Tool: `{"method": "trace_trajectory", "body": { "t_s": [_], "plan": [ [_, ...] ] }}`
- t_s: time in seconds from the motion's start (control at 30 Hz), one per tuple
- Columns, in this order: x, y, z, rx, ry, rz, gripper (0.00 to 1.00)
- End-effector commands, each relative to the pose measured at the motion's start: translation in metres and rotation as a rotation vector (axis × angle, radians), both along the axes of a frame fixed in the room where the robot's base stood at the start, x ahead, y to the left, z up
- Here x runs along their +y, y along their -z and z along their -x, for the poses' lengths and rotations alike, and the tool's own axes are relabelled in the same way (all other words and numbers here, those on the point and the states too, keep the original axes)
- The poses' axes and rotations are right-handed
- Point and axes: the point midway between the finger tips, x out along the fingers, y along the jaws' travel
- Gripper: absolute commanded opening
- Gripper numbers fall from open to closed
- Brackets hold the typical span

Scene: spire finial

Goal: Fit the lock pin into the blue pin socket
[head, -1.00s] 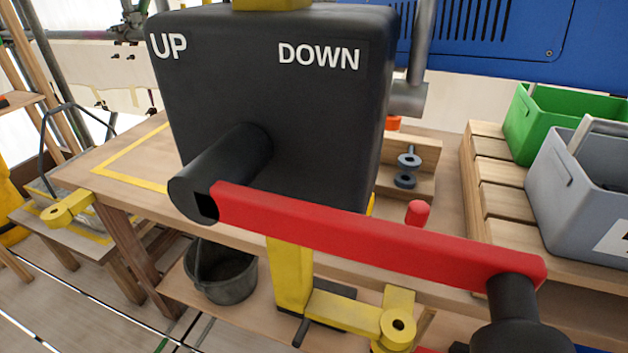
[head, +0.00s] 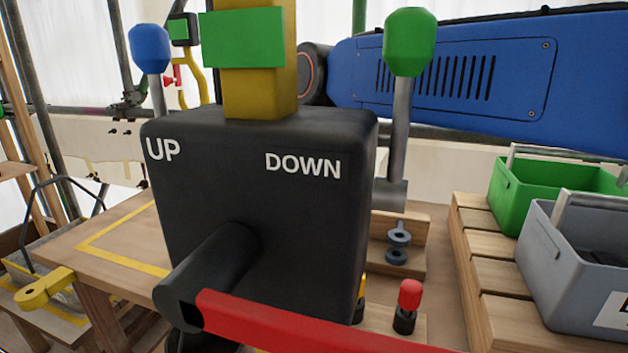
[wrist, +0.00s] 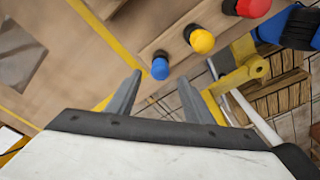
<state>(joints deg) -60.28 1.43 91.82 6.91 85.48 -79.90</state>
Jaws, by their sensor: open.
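My gripper (wrist: 160,79) is open and empty in the wrist view. Its fingers point toward a wooden block that carries a row of round-capped pegs. The blue-capped peg (wrist: 160,68) appears close to the gap between the fingertips; I cannot tell how far below it is. A yellow-capped peg (wrist: 201,41) and a red one (wrist: 252,6), cut by the frame edge, follow to its right. In the head view a red-capped peg (head: 409,294) stands upright in a black collar. I cannot tell which piece is the lock pin or the blue pin socket. My gripper is not in the head view.
A black UP/DOWN box (head: 260,200) with a red crank bar (head: 300,325) blocks much of the head view. Green (head: 530,190) and grey (head: 565,260) bins stand right. A yellow lug (wrist: 250,69) lies near the pegs in the wrist view.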

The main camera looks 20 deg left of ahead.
Motion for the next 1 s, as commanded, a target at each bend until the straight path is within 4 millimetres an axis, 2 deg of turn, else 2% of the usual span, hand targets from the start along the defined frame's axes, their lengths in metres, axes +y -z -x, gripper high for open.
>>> {"method": "trace_trajectory", "body": {
  "t_s": [0.3,0.5,0.7,1.0],
  "plan": [
    [-0.005,-0.064,-0.007,-0.001,0.001,-0.001,0.47],
    [-0.007,-0.096,-0.01,-0.002,0.001,-0.002,0.47],
    [-0.009,-0.112,-0.011,-0.001,0.001,-0.001,0.47],
    [-0.009,-0.115,-0.011,0.0,0.001,0.0,0.47]
  ]
}}
